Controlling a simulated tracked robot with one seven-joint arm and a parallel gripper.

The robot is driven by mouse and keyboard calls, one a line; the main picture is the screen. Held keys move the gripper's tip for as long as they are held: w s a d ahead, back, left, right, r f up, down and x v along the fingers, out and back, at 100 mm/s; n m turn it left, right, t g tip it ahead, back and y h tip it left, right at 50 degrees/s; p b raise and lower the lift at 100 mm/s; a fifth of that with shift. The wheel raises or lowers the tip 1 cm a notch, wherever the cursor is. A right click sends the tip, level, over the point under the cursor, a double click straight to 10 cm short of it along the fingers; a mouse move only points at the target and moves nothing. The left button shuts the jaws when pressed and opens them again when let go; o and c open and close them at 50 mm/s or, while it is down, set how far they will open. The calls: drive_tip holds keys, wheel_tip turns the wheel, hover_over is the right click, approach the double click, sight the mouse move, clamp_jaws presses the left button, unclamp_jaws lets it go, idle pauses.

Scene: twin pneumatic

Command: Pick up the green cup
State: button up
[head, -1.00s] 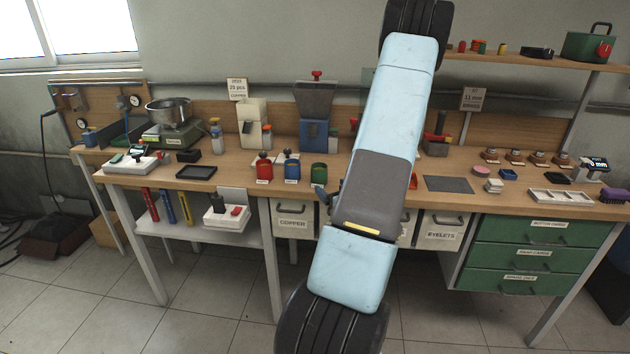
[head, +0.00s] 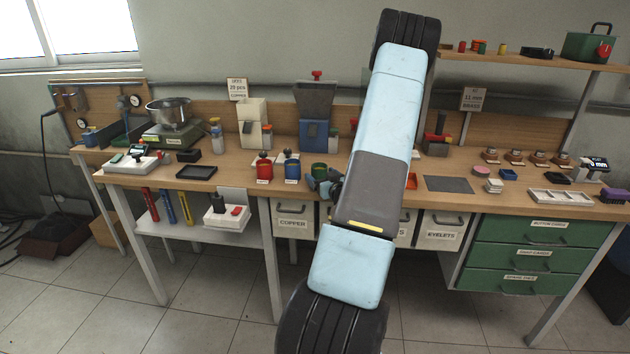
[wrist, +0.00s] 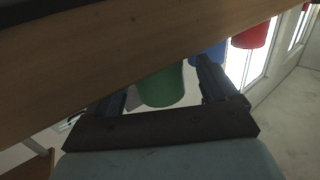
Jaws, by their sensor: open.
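The green cup (head: 319,170) stands upright on the workbench, right of the blue container; my gripper hides its lower part in the head view. In the wrist view, which looks upside down, the green cup (wrist: 163,86) shows in the gap between my two fingers. My gripper (head: 322,186) is open, at the bench's front edge just in front of the cup. In the wrist view my gripper (wrist: 163,78) holds nothing. I cannot tell how deep the cup sits between the fingers.
A blue container (head: 291,168) and a red container (head: 264,169) stand left of the cup. A blue hopper machine (head: 315,132) stands behind it. My arm hides the bench to the right. White bins, one a copper bin (head: 292,220), hang below the edge.

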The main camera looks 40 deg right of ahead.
sight(317, 171)
drive_tip(key=shift+x, duration=1.9)
drive_tip(key=shift+d, duration=0.15)
drive_tip(key=shift+c, duration=0.2)
drive_tip(key=c, duration=1)
drive_tip(key=shift+r, duration=0.1)
